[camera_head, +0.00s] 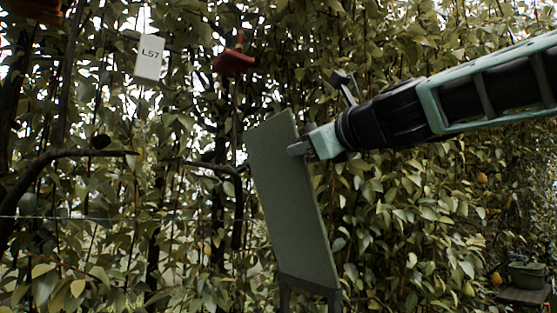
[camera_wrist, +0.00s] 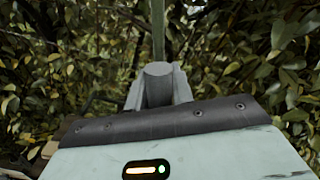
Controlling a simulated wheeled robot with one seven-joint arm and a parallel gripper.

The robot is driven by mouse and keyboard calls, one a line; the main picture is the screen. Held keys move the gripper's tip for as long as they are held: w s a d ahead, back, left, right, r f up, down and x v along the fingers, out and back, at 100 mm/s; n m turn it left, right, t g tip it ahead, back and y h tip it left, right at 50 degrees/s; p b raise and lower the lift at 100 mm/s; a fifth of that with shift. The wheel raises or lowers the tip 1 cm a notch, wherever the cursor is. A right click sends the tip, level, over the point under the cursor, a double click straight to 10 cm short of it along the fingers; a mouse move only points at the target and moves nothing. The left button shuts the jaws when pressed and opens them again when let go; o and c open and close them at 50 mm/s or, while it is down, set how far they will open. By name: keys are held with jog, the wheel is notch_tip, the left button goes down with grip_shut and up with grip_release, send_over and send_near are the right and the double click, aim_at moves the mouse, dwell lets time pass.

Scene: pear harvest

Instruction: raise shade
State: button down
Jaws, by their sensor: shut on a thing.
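The shade (camera_head: 290,205) is a flat grey-green panel in the middle of the head view. It stands steeply, its top leaning left, with a darker frame or stand (camera_head: 308,292) at its lower edge. My gripper (camera_head: 301,148) comes in from the right and is shut on the panel's right edge, near the top. In the wrist view the shade (camera_wrist: 158,35) shows edge-on as a thin upright strip running up from between my gripper's fingers (camera_wrist: 157,85). What bears the stand is out of the picture.
Dense foliage fills the background. A white tag marked L57 (camera_head: 149,56) hangs at upper left, and a red object (camera_head: 234,63) hangs just above and left of the shade. A dark green container (camera_head: 527,274) sits at lower right. Several pears, including one (camera_head: 495,278), show among the leaves.

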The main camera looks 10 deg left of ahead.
jog(key=w+d+r+m+p, duration=0.1)
jog(key=w+d+m, duration=0.2)
jog(key=w+d, duration=0.2)
jog(key=shift+w+d+r, duration=0.3)
jog(key=shift+w, duration=0.4)
jog(key=c, duration=1.2)
grip_release()
jog(key=shift+f, duration=0.1)
jog(key=shift+c, duration=0.2)
jog(key=b+v, duration=0.6)
jog(key=v, duration=1.1)
jog(key=shift+s, duration=0.2)
